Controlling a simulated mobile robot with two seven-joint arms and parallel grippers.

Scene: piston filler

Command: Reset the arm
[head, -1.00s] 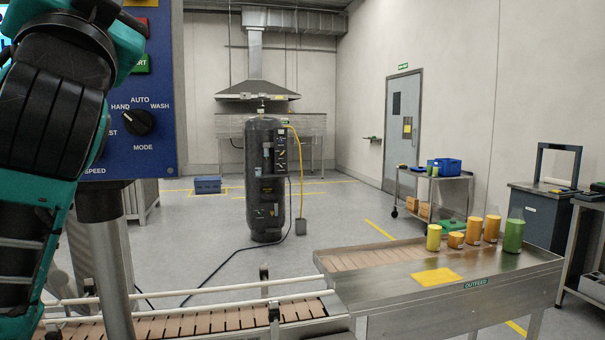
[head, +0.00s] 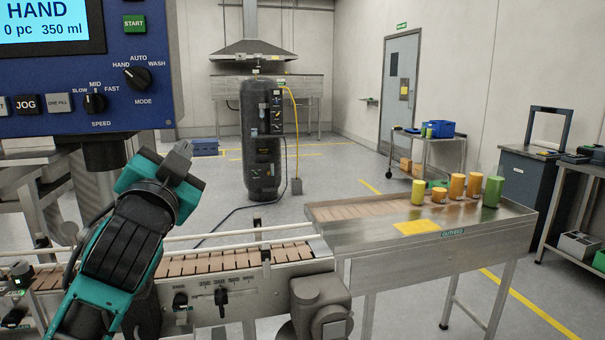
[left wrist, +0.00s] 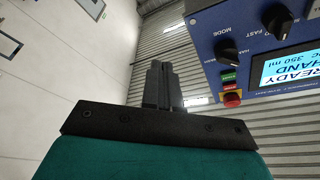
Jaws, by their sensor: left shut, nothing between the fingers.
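My left arm comes in at the lower left of the head view. Its gripper (head: 177,160) points up and a little right, in front of the conveyor and below the control panel (head: 75,75). In the left wrist view the gripper's fingers (left wrist: 158,85) are together with nothing between them. The panel also shows at the upper right of the left wrist view (left wrist: 245,60), upside down, apart from the fingers. Its screen reads HAND and 350 ml, and its mode knob (head: 137,77) points near HAND. My right gripper is not in view.
The slatted conveyor (head: 215,262) runs behind my left arm to the steel outfeed table (head: 400,240). Yellow, orange and green containers (head: 457,187) stand on that table. A dark tank (head: 262,140) stands on the floor behind.

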